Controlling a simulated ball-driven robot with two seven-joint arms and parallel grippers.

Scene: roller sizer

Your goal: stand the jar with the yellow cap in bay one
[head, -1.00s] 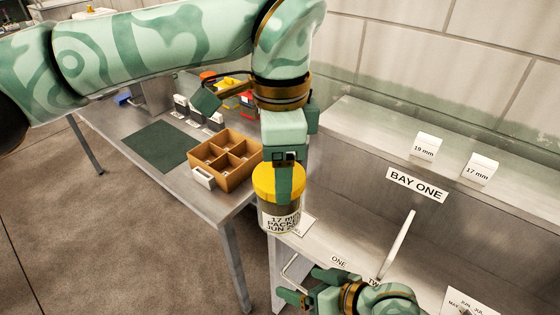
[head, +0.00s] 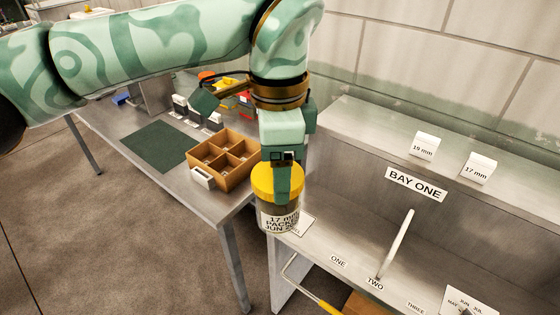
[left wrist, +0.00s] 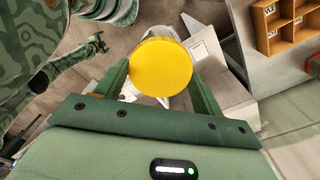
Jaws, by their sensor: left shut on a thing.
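The jar with the yellow cap (head: 278,212) is upright in my left gripper (head: 283,190), which is shut on it. Its label reads 17 mm, PACKED, JUN; the last line is partly cut. In the head view it is at the front left end of the shelf. I cannot tell whether its base touches the shelf. In the left wrist view the yellow cap (left wrist: 161,67) sits between the fingers. Bay one is marked by the BAY ONE sign (head: 416,184) on the back panel and the ONE tag (head: 338,261) on the front edge. My right gripper is out of the head view.
A thin upright divider (head: 396,243) stands by the TWO tag (head: 375,284). White 19 mm (head: 424,146) and 17 mm (head: 479,169) blocks sit on the upper ledge. A wooden compartment tray (head: 225,160) is on the left table. The shelf between jar and divider looks clear.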

